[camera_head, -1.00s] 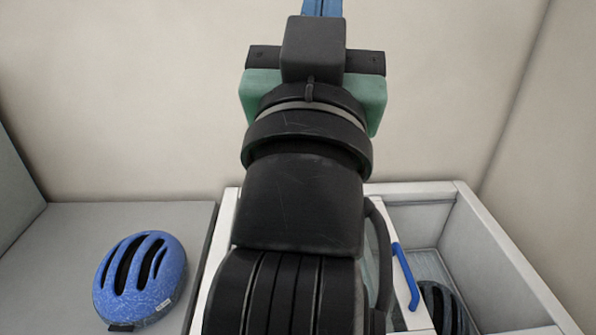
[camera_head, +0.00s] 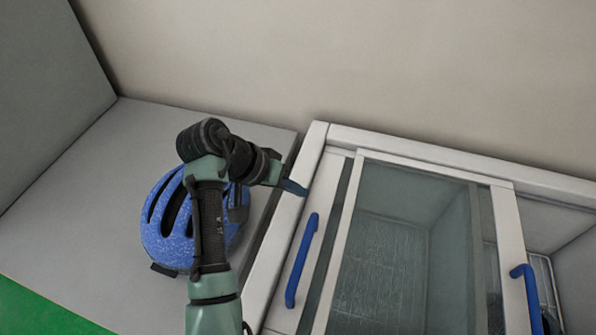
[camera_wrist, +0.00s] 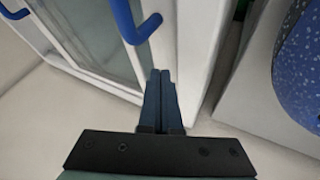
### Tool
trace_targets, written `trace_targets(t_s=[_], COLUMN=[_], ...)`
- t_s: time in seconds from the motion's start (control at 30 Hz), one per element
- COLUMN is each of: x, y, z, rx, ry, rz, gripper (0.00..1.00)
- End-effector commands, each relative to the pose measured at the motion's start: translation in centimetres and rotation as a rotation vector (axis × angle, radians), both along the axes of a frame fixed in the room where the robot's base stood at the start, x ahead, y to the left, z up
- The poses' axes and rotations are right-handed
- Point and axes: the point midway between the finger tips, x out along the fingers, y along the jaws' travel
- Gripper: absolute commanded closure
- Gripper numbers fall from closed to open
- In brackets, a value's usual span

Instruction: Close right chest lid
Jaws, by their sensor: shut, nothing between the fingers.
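The white chest (camera_head: 318,150) has two sliding glass lids in its top. The right lid (camera_head: 506,225) is slid left and overlaps the left lid (camera_head: 285,310). The right lid's blue handle (camera_head: 528,300) is at its right edge, and a gap to its right shows the chest's inside. The left lid's blue handle (camera_head: 301,260) is near the left rim. My gripper (camera_head: 294,187) is shut and empty at the chest's back left rim. In the wrist view its fingertips (camera_wrist: 160,76) appear beside the white rim, near a blue handle (camera_wrist: 132,22); contact cannot be told.
A blue helmet (camera_head: 160,235) lies on a grey surface (camera_head: 135,130) left of the chest, partly behind my arm. A wire basket (camera_head: 543,275) and part of a dark object show in the chest's open right end. A wall runs close behind the chest.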

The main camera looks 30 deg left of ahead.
Motion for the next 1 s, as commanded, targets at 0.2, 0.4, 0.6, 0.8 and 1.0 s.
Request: trace_targets(t_s=[0.2,0.4,0.6,0.8,1.0], x=[2.4,3.7,4.2,4.3,4.3], y=[-1.8,-4.2,-5.8,-6.1,-6.1], z=[-4.0,-4.9,-5.0,-5.0,-5.0], rx=[0.001,0.003,0.003,0.003,0.003], ry=[0.003,0.0,0.0,0.0,-0.001], rz=[-0.001,-0.002,0.0,0.002,0.001], gripper=[1.0,1.0,1.0,1.0,1.0])
